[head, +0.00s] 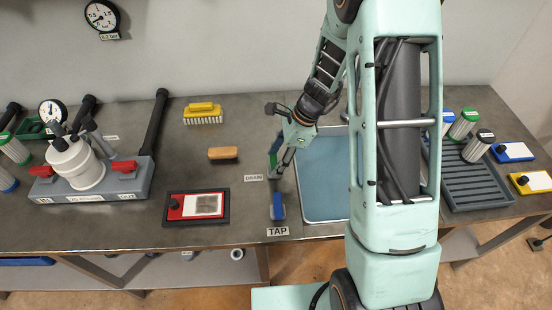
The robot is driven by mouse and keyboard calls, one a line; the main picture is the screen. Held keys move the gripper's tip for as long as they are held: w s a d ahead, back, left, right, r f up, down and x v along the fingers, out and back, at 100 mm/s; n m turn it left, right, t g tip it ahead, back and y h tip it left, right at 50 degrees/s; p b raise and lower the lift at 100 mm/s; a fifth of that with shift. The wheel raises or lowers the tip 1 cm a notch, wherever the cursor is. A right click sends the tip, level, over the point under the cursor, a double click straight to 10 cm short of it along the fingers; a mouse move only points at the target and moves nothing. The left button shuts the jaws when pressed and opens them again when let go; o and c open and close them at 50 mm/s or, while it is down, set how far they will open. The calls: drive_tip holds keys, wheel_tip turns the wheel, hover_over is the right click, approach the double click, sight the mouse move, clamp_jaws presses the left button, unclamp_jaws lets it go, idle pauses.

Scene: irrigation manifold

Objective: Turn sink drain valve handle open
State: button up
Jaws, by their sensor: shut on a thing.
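The drain valve handle (274,158) is a green lever at the left edge of the sink, above the small DRAIN label (254,178). My gripper (281,163) comes down from the upper right and is shut on the green handle. The fingers hide part of the handle, and its exact angle is hard to tell. The sink (325,190) is a blue-grey basin with a pale rim, partly hidden behind my arm.
A blue tap handle (278,208) stands close in front, above the TAP label (278,231). A grey rack (470,182) is at right.

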drive_tip(key=shift+n, duration=0.4)
drive_tip(key=n, duration=0.1)
drive_tip(key=n+g, duration=0.1)
drive_tip(key=n, duration=0.1)
drive_tip(key=shift+w+n+g, duration=0.2)
drive_tip(key=shift+n+g, duration=0.1)
drive_tip(key=n, duration=0.2)
drive_tip(key=n+g+h, duration=0.1)
drive_tip(key=n, duration=0.1)
drive_tip(key=shift+w+a+n+g, duration=0.1)
drive_tip(key=shift+n+g, duration=0.2)
drive_tip(key=n+h, duration=0.1)
drive_tip(key=n, duration=0.1)
drive_tip(key=n+g+h, duration=0.1)
drive_tip(key=n, duration=0.2)
drive_tip(key=shift+a, duration=0.15)
drive_tip(key=shift+n+h, duration=0.7)
drive_tip(key=shift+n, duration=1.3)
drive_tip(key=o, duration=1.2)
drive_tip(key=shift+c, duration=0.2)
